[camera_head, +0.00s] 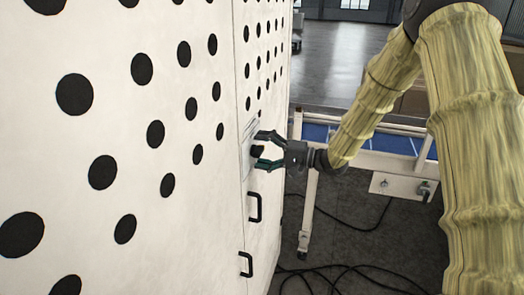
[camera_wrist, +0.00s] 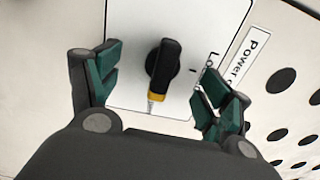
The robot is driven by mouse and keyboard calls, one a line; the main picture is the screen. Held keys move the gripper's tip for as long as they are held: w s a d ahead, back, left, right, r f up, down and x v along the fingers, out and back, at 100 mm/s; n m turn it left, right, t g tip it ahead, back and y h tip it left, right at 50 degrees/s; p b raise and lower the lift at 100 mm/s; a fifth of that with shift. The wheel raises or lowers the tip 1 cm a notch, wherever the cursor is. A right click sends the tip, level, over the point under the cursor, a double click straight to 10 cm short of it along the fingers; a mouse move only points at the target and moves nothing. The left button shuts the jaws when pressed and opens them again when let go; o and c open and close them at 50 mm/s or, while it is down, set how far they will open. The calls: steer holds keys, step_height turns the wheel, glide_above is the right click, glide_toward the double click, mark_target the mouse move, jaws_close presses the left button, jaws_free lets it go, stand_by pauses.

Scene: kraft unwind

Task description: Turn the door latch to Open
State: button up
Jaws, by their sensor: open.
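The door latch (camera_wrist: 163,66) is a black knob with a yellow tip on a pale plate (camera_wrist: 206,22) in the wrist view. Its yellow end points toward the bottom of that view. A label partly reading "Lo" is beside it, partly hidden by a finger. My gripper (camera_wrist: 158,85) is open, with one teal fingertip on each side of the latch and a gap to it on both sides. In the head view my gripper (camera_head: 262,151) is at the white door (camera_head: 262,120), with the dark latch (camera_head: 257,152) between its fingers. Contact cannot be told.
Two black handles, an upper one (camera_head: 255,207) and a lower one (camera_head: 246,265), are on the door below the latch. A white frame (camera_head: 309,200) stands right of the door. Black cables (camera_head: 340,268) lie on the dark floor. A "Power" label (camera_wrist: 249,53) is beside the plate.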

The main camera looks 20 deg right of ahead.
mark_target(263, 150)
steer(key=shift+s+d, duration=0.1)
steer(key=shift+d, duration=0.05)
steer(key=shift+v, duration=2.85)
